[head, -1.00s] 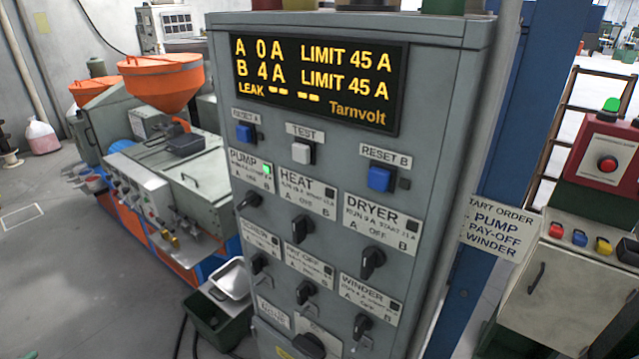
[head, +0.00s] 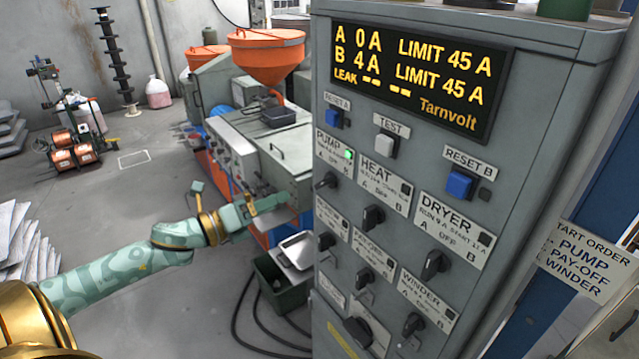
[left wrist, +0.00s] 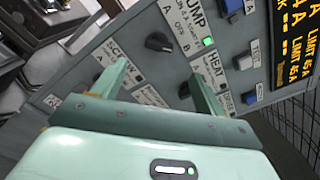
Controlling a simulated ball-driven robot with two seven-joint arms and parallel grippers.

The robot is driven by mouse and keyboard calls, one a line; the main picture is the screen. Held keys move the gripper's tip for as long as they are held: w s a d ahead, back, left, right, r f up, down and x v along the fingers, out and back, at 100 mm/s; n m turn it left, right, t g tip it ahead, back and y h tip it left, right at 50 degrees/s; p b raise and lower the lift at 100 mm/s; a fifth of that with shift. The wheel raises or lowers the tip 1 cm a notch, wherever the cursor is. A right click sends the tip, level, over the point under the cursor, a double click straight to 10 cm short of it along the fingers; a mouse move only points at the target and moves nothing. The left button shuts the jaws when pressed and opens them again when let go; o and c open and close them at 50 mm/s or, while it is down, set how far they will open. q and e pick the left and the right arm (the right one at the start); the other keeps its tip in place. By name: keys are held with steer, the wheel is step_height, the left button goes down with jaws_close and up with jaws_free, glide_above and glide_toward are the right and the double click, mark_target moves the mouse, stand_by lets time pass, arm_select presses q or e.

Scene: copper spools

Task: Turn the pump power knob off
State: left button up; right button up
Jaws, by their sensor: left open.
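The pump knob (head: 325,181) is a black rotary knob on the grey panel, below the PUMP label (head: 335,152). Its grip lies turned toward the horizontal, unlike the more upright heat knob (head: 373,217). The green pump lamp (head: 348,154) is lit. My left gripper (head: 270,202) is left of the panel, apart from the knob. In the left wrist view, my left gripper (left wrist: 160,78) is open and empty, its two fingers spread. The pump knob (left wrist: 158,41) shows beyond and between them. My right gripper is not in view.
The dryer knob (head: 434,265) and several other knobs sit close around on the panel. The display (head: 412,78) reads A 0 A, B 4 A. A dark green bin (head: 282,285) and cables lie on the floor left of the panel. An orange-hopper machine (head: 268,58) stands behind.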

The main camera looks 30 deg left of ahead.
mark_target(319, 184)
arm_select(q)
steer(key=p+x, duration=0.2)
steer(key=x, duration=1)
steer(key=shift+a, duration=0.1)
steer(key=c, duration=1)
